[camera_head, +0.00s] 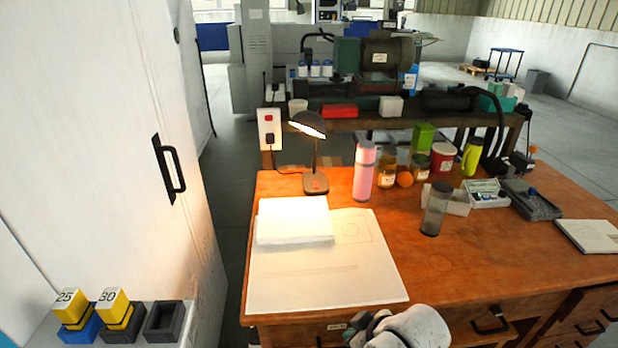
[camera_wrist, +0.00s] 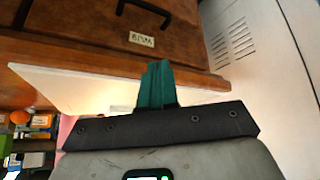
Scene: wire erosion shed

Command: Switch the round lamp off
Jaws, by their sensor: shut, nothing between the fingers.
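A dark desk lamp (camera_head: 308,124) with a round shade stands at the back left of the wooden desk. It is lit and casts a bright patch below it. Its base (camera_head: 316,183) carries a small red switch. My gripper is low at the desk's front edge in the head view, well in front of the lamp and only partly visible beside my white arm. In the wrist view its teal fingers (camera_wrist: 155,84) are together and empty, near the desk's drawer front. The lamp is not seen in the wrist view.
Papers (camera_head: 325,270) and a white stack (camera_head: 293,220) lie before the lamp. A pink bottle (camera_head: 363,171) stands right of it, then jars and a grey tumbler (camera_head: 435,209). A socket box (camera_head: 269,129) with a red switch is behind. A white cabinet (camera_head: 110,150) stands left.

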